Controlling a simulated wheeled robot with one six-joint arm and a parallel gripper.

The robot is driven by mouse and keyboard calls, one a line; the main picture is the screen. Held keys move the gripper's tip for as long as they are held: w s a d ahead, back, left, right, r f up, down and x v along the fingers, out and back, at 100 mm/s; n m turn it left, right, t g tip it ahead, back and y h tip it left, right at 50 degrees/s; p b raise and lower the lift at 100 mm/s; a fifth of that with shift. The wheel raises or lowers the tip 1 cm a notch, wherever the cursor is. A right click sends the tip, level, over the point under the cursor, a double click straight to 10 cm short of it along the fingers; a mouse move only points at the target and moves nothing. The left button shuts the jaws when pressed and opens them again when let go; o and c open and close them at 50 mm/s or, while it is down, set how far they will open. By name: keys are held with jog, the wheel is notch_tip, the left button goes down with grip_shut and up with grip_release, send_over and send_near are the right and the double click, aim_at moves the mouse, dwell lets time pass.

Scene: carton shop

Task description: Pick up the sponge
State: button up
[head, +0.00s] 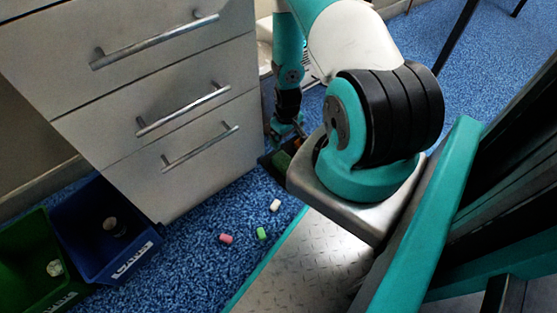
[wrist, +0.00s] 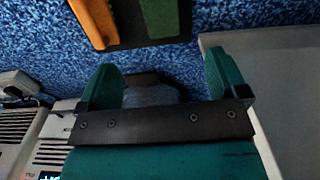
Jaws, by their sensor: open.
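A dark tray (wrist: 122,38) lies on the blue carpet at the top of the wrist view. A flat green block (wrist: 160,17) and a long orange piece (wrist: 95,20) are in it, both cut off by the frame edge. I cannot tell for sure which is the sponge. In the head view the tray sits beside the drawer cabinet, with the green block (head: 282,160) partly hidden by my arm. My gripper (wrist: 163,82) is open and empty, its teal fingers apart and short of the tray. In the head view it is small and dark above the tray (head: 285,130).
A drawer cabinet (head: 190,100) stands left of my arm; a pale panel (wrist: 285,100) is close right of my gripper. Pink (head: 226,239), green (head: 261,233) and white (head: 275,205) pieces lie on the carpet. Blue (head: 85,215) and green (head: 25,235) bins stand left.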

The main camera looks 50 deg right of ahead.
aim_at(281, 161)
notch_tip(281, 161, down, 12)
jog(key=b, duration=0.6)
jog(key=shift+d+b, duration=0.15)
jog(key=shift+b, duration=0.25)
jog(key=f+b, duration=0.4)
jog(key=f, duration=0.1)
jog(key=shift+a+f+b, duration=0.15)
jog(key=shift+a+b, duration=0.05)
jog(key=shift+b, duration=0.1)
jog(key=c, duration=1)
